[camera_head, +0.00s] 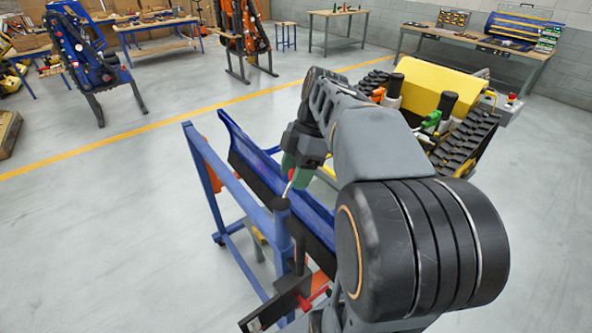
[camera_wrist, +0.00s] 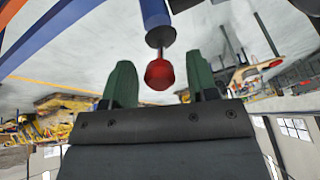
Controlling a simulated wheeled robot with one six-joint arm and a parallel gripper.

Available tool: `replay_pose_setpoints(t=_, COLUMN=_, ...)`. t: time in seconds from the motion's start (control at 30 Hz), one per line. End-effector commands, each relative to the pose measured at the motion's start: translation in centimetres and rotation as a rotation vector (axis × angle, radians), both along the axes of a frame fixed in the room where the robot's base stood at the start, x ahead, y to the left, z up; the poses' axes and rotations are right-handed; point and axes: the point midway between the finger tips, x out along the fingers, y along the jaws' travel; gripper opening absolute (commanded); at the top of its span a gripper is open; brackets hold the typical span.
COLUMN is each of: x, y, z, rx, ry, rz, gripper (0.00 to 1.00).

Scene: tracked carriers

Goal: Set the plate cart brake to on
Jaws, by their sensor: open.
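The blue plate cart (camera_head: 207,165) stands in front of me in the head view, with a long blue and black plate (camera_head: 262,172) on it. In the wrist view a red knob (camera_wrist: 160,74) with a blue post ending in a black collar (camera_wrist: 160,37) lies between my fingers. My gripper (camera_head: 296,172) is open over the cart's near end, with green fingers pointing down. In the wrist view the fingers of my gripper (camera_wrist: 162,85) stand on either side of the knob, apart from it. A red handle (camera_head: 316,298) shows low on the cart. I cannot tell which part is the brake.
A yellow tracked carrier (camera_head: 430,85) stands to the right, partly behind my arm. Workbenches (camera_head: 480,45) line the back wall. Blue (camera_head: 85,55) and orange (camera_head: 243,35) upright machines stand at the back. The floor left of the cart is clear.

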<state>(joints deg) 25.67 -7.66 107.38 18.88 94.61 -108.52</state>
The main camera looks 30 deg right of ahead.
Motion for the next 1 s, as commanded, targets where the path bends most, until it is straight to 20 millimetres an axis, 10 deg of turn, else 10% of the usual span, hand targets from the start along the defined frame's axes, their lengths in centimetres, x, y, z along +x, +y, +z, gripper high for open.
replay_pose_setpoints(t=0.63, x=0.01, y=-0.02, z=0.04, rx=0.000, ry=0.000, rz=0.000, gripper=0.01)
replay_pose_setpoints(t=1.0, x=-0.02, y=0.11, z=0.07, rx=-0.017, ry=-0.003, rz=0.000, gripper=0.00)
